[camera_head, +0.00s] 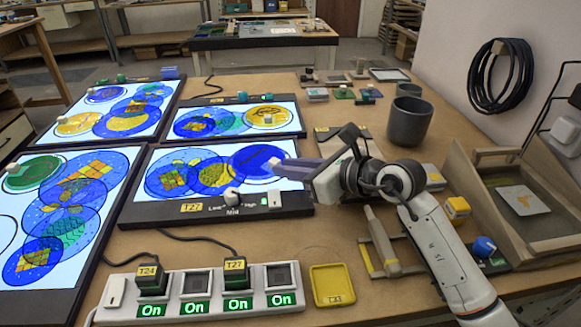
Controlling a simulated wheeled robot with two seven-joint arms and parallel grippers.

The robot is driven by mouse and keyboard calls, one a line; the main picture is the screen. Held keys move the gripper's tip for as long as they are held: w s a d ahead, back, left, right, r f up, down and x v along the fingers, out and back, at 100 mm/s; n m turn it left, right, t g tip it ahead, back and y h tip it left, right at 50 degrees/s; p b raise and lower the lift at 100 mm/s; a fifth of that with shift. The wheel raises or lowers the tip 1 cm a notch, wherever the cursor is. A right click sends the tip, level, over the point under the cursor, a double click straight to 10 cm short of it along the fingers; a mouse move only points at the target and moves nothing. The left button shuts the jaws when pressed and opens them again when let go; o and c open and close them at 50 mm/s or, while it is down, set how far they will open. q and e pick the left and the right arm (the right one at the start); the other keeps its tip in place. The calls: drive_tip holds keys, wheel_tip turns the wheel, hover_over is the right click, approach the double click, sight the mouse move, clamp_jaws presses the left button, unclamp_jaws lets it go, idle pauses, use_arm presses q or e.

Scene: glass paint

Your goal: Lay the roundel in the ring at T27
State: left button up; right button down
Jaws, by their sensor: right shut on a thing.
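The T27 light panel (170,214) is the lit one at the front middle, with a yellow T27 label (192,207) on its dark front edge. A deep blue roundel (250,159) with a small pale knob is at the panel's right end. My right gripper (277,165) comes in from the right and is shut on the roundel at its knob. I cannot tell whether the roundel touches the panel or hovers just above it. The ring there is mostly hidden under the roundel. Other coloured roundels (168,181) overlap on the panel's left and middle. My left gripper is not in view.
More lit panels with roundels (70,200) lie to the left and behind. A power strip (200,305) with T24 and T27 plugs, its lights reading On, is in front. A yellow T33 tray (333,285), a grey cup (409,121) and a wooden tray (545,240) are around my right arm.

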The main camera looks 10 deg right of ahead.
drive_tip(key=shift+f, duration=0.1)
drive_tip(key=c, duration=1.7)
unclamp_jaws()
drive_tip(key=shift+o, duration=0.2)
drive_tip(key=shift+r, duration=0.2)
drive_tip(key=shift+s+d, duration=0.2)
drive_tip(key=shift+d, duration=0.05)
drive_tip(key=v, duration=1.1)
drive_tip(key=shift+s+d+r, duration=0.1)
drive_tip(key=shift+s+r, duration=0.05)
